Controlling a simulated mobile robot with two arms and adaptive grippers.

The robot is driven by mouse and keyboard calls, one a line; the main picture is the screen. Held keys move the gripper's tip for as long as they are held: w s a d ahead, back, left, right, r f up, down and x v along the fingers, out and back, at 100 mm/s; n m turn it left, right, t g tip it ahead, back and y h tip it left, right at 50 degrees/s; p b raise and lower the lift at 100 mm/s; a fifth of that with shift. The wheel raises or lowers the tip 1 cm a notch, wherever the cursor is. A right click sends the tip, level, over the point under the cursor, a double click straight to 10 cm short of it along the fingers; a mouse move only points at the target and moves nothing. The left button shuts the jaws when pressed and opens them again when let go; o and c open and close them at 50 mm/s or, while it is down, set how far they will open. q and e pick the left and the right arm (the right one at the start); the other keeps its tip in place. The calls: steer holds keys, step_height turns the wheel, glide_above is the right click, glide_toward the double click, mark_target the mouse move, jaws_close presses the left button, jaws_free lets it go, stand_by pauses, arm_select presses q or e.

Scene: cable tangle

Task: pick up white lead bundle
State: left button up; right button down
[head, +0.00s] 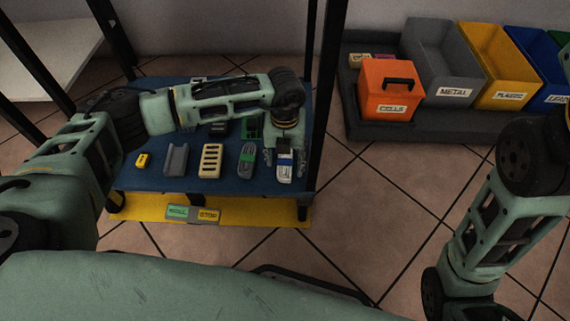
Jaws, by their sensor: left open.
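What looks like the white lead bundle (284,173), a pale upright shape with a blue band, lies at the right end of the blue tabletop in the head view. My left gripper (285,157) points down over it from the wrist. Its fingers show on either side of the pale shape, and the jaws are open. Whether the fingers touch it cannot be told. The gripper's body hides the bundle's far part. My right arm shows at the right edge, but its gripper is out of view.
The blue table (142,178) also holds a yellow piece (143,160), a grey channel (176,160), a slotted beige block (210,160) and a grey-green device (247,160). A dark post (323,90) stands right of it. An orange cells box (389,90) and labelled bins (440,62) stand farther right.

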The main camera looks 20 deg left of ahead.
arm_select(q)
steer(key=shift+c, duration=0.3)
steer(key=c, duration=1.2)
